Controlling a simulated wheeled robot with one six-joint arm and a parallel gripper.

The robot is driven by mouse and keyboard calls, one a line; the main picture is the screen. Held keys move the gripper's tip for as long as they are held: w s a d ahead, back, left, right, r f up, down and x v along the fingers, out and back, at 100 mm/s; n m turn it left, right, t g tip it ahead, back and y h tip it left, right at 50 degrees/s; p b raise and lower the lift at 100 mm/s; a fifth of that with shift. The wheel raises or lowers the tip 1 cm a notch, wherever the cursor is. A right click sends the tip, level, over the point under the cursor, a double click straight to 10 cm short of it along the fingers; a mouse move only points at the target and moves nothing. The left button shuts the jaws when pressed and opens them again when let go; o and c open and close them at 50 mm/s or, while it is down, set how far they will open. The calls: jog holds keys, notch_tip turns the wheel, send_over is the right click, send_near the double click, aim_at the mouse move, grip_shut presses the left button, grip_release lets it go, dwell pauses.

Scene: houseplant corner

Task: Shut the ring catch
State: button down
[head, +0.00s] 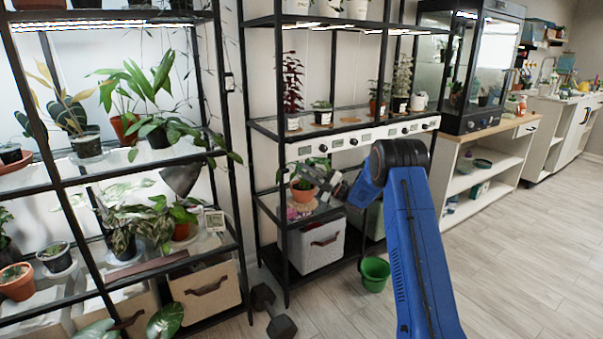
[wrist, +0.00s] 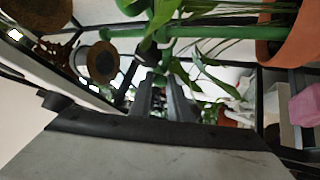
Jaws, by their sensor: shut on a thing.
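A potted plant in an orange pot (head: 303,191) stands on the middle shelf of the right rack. The pot shows at the top right of the wrist view (wrist: 296,42), where the picture is turned sideways. A green stake (wrist: 215,33) runs from the pot across that view, beside green stems and leaves. In the head view my gripper (head: 316,178) is at the plant, just above the pot.
The rack's black post (head: 282,150) stands just left of the plant. A white strip of dials (head: 350,138) runs above my gripper. A grey bin (head: 315,246) sits below, with a green bucket (head: 375,273) on the floor. The floor at right is clear.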

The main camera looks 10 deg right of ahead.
jog(key=shift+w+d+n+g+y, duration=0.1)
jog(key=shift+d+n+g+y, duration=0.15)
jog(key=shift+n+g+y, duration=0.3)
jog(key=shift+w+d+n+g+y, duration=0.1)
jog(key=shift+d+n+g+y, duration=0.2)
jog(key=shift+g, duration=0.45)
jog(key=c, duration=1.6)
grip_release()
jog(key=shift+c, duration=0.2)
jog(key=shift+a, duration=0.1)
jog(key=v, duration=1.7)
jog(key=shift+d, duration=0.25)
